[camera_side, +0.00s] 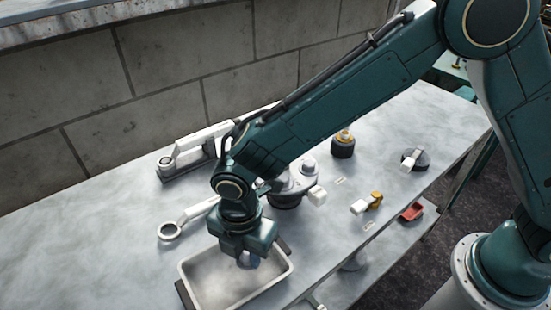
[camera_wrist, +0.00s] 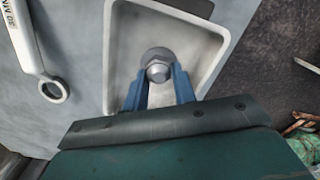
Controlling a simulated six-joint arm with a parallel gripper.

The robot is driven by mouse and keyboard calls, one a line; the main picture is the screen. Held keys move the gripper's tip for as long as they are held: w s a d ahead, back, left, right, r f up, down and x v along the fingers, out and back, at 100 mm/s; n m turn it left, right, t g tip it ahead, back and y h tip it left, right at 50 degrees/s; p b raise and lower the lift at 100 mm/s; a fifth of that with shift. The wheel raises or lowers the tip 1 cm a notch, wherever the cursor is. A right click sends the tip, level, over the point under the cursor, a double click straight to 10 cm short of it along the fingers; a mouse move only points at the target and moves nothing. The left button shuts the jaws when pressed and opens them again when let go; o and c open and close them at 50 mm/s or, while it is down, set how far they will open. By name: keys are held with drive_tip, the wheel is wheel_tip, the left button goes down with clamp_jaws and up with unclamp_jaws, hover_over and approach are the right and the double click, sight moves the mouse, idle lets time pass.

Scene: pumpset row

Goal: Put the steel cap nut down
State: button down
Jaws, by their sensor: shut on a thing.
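My gripper (camera_side: 248,262) is over the right-hand back part of a pale shallow tray (camera_side: 205,297) in the side view. In the wrist view its blue fingers (camera_wrist: 160,86) are shut on the steel cap nut (camera_wrist: 157,58), a grey domed nut with a wider flange. The nut is inside the tray's outline, and the tray's rim (camera_wrist: 111,60) runs around it in that view. I cannot tell whether the nut touches the tray floor. In the side view the nut is hidden by the fingers.
A ring spanner (camera_side: 170,231) lies left of the tray; it also shows in the wrist view (camera_wrist: 52,88). Behind my arm are a grey tool (camera_side: 185,160) and a round pump body (camera_side: 290,190). A brass-topped dark part (camera_side: 343,145), a yellow-and-white part (camera_side: 367,203) and a red tray (camera_side: 412,212) stand right.

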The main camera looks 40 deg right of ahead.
sight(246, 253)
drive_tip(key=shift+f, duration=1.25)
drive_tip(key=shift+f, duration=0.15)
drive_tip(key=c, duration=1.1)
unclamp_jaws()
drive_tip(key=shift+c, duration=0.2)
wheel_tip(246, 253, up, 12)
drive_tip(key=shift+r, duration=0.2)
